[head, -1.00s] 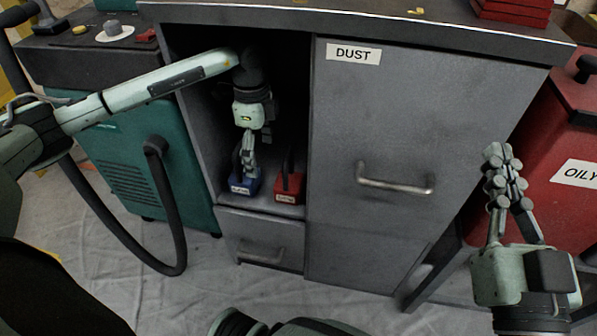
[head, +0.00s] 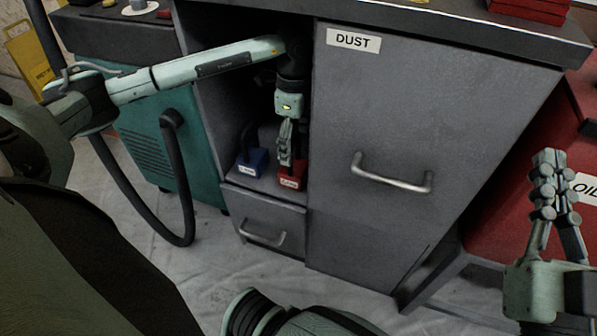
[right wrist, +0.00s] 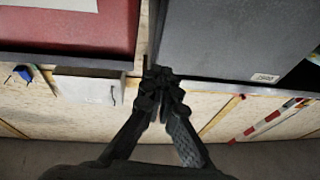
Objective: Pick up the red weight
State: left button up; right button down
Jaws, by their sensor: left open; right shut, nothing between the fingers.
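The red weight (head: 291,179) stands in the open compartment of the grey cabinet, at its right side. It has a small label on its front. A blue weight (head: 251,162) stands to its left in the same compartment. My left gripper (head: 286,160) reaches into the compartment, pointing down, with its fingers right at the red weight's upper part and hiding its handle. Whether the fingers touch it cannot be told. My right gripper (head: 546,160) is shut and empty in front of the red container at the right; its fingers also show in the right wrist view (right wrist: 160,78).
The grey cabinet has a closed door labelled DUST (head: 354,40) with a metal handle (head: 392,180) beside the compartment, and a drawer (head: 262,222) below it. A teal machine (head: 150,150) with a black hose stands to the left. The sheeted floor in front is clear.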

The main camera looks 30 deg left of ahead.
aim_at(295, 165)
pick_arm(q)
notch_tip(295, 165, down, 7)
jog(key=shift+s+a+r+b, duration=0.1)
jog(key=shift+b, duration=0.45)
pick_arm(e)
jog(key=r+t, duration=0.1)
jog(key=s+r+t, duration=0.1)
jog(key=r, duration=0.1)
jog(key=shift+d, duration=0.15)
pick_arm(q)
jog(key=c, duration=1.8)
jog(key=shift+r, duration=0.15)
jog(key=shift+c, duration=0.5)
jog(key=shift+r, duration=0.1)
